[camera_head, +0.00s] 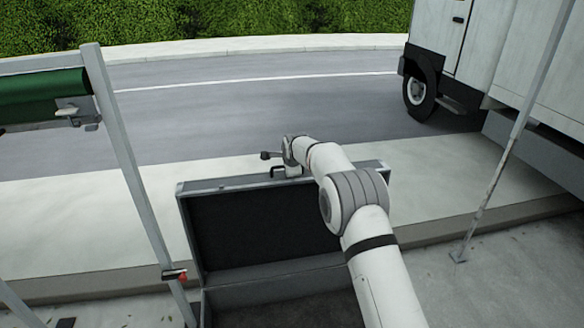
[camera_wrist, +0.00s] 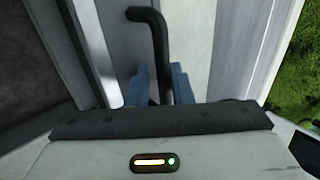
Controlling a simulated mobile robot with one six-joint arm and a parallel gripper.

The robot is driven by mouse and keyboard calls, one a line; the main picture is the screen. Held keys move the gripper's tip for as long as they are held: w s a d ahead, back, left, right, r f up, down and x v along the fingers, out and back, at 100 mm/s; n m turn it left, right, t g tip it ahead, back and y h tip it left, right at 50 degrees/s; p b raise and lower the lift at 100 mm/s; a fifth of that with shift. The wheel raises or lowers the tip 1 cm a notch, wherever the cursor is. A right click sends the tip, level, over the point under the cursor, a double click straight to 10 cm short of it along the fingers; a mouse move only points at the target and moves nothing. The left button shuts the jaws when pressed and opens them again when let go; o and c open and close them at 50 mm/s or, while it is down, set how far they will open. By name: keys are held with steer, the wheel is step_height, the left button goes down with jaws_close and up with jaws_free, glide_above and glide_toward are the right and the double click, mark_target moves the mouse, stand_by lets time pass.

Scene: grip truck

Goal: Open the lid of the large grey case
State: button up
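The large grey case (camera_head: 184,235) stands on the pavement in front of me. Its lid (camera_head: 262,232) is raised to about upright, with the dark inner lining facing me. A black handle (camera_head: 279,171) is at the lid's top edge. My gripper (camera_head: 288,166) is at this handle, partly hidden behind my own arm. In the wrist view, the blue fingers of my gripper (camera_wrist: 161,85) lie on either side of the bent black handle (camera_wrist: 160,42) and appear closed on it. The right part of the lid and much of the case's inside are hidden by my arm or cut off.
A white truck (camera_head: 535,65) stands on the road at the right. A metal pole (camera_head: 495,160) rises right of the case. At the left is a metal frame (camera_head: 125,165) with a green roll (camera_head: 45,95). The road behind the case is clear.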

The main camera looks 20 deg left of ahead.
steer(key=shift+s, duration=0.1)
steer(key=b+v, duration=0.2)
steer(key=v, duration=0.5)
steer(key=shift+r+b, duration=0.3)
steer(key=shift+s+d, duration=0.1)
steer(key=shift+s, duration=0.05)
steer(key=shift+c, duration=0.4)
